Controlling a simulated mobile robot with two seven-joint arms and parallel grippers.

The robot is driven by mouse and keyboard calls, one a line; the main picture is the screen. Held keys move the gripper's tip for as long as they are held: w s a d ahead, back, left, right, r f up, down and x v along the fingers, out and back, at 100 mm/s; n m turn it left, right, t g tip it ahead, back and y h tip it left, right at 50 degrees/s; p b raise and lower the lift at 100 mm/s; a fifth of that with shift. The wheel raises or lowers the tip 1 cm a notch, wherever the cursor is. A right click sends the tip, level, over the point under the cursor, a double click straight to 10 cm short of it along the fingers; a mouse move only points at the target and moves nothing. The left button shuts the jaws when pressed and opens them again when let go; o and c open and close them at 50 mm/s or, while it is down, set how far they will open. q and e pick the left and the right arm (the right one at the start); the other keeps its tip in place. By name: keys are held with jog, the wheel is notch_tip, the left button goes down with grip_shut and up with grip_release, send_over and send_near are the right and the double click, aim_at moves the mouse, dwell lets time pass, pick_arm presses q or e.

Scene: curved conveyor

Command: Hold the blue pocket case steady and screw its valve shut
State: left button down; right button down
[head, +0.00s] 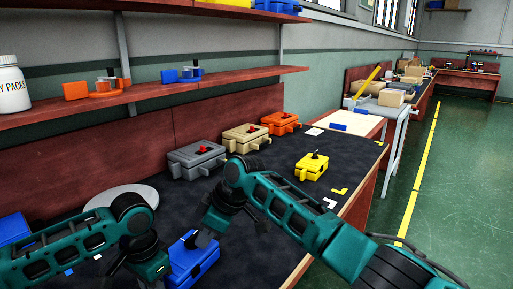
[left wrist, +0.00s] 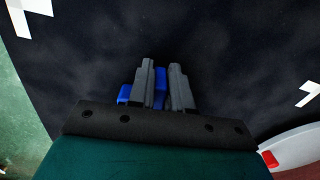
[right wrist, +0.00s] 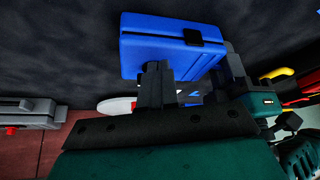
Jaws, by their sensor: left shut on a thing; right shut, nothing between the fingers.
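The blue pocket case (head: 200,262) is at the bottom middle of the head view, over the dark bench mat. My left gripper (left wrist: 161,78) is shut on a narrow blue part of it, which shows between and beside the fingers in the left wrist view. My right gripper (head: 204,240) points down at the top of the case, its fingers shut and empty. In the right wrist view the blue case (right wrist: 160,48) with a black latch lies just beyond the right fingers (right wrist: 154,84). I cannot make out the valve; the gripper hides that area.
Grey (head: 196,160), beige (head: 246,137) and orange (head: 281,122) cases with red valves stand along the back. A yellow case (head: 312,167) stands right, a white disc (head: 121,196) left. The dark mat (head: 285,205) is clear between the yellow case and my right arm.

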jog(key=shift+w, duration=0.25)
dwell(0.5)
jog(key=shift+w+d, duration=0.15)
jog(key=shift+w, duration=0.45)
jog(key=shift+w, duration=0.3)
dwell(0.3)
jog(key=shift+w+d+r, duration=0.1)
jog(key=shift+d, duration=0.3)
notch_tip(320, 180, up, 6)
jog(key=shift+f, duration=0.1)
dwell(0.4)
